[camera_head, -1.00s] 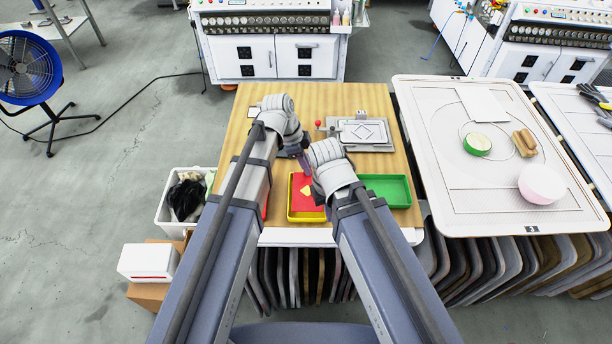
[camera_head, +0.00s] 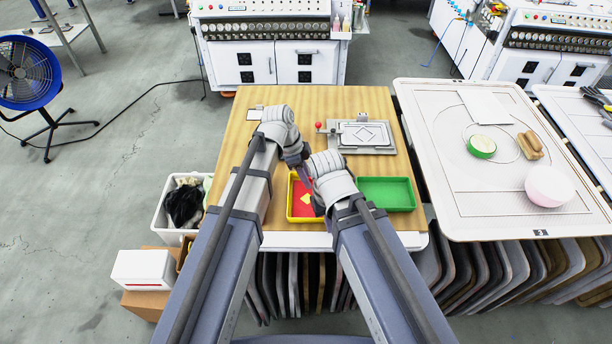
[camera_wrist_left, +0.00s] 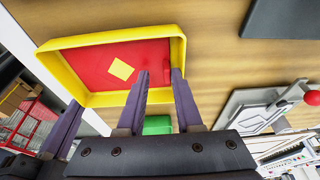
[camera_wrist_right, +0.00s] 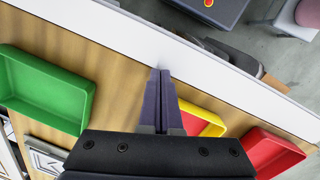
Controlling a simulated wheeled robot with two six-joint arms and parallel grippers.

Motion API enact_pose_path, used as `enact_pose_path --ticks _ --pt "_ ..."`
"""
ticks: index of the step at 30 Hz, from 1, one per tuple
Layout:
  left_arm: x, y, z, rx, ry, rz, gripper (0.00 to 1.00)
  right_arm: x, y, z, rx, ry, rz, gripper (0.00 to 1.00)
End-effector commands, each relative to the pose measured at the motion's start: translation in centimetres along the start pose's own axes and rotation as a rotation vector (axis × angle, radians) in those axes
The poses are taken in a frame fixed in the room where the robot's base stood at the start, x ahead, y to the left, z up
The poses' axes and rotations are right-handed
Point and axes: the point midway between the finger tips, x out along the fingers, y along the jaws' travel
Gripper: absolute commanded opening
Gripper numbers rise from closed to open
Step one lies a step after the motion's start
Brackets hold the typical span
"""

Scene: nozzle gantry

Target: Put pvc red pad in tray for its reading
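The left wrist view shows the pad (camera_wrist_left: 103,62) flat inside the yellow rim (camera_wrist_left: 182,54). A small red upright piece stands at the pad's edge. My left gripper (camera_wrist_left: 158,78) is open and empty, with its fingertips at the tray's edge; in the head view its tips are mostly hidden. My right gripper (camera_wrist_right: 159,75) is shut and empty, beside the yellow tray (camera_wrist_right: 202,113). Its tips are hidden in the head view.
A green tray (camera_head: 386,193) sits to the right, and a red tray (camera_wrist_right: 270,152) shows in the right wrist view. A grey device with a diamond plate (camera_head: 362,133) and red knob stands behind. The back left of the table is mostly clear.

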Motion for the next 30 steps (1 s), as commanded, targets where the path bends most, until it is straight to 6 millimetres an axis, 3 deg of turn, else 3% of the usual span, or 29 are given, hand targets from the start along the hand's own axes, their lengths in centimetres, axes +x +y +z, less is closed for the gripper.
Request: enact_pose_path --ticks 14,20,30 --pt "-0.7 0.0 -0.2 0.000 0.000 0.000 0.40 -0.7 0.1 0.0 0.000 0.000 0.000 0.00" --pt "-2.6 0.0 -0.2 -0.001 0.000 0.000 0.40 -2.5 0.2 0.1 0.000 0.000 0.000 0.00" --pt "-7.8 0.0 -0.3 -0.001 0.000 0.000 0.40 -7.5 0.7 0.4 0.000 0.000 0.000 0.00"
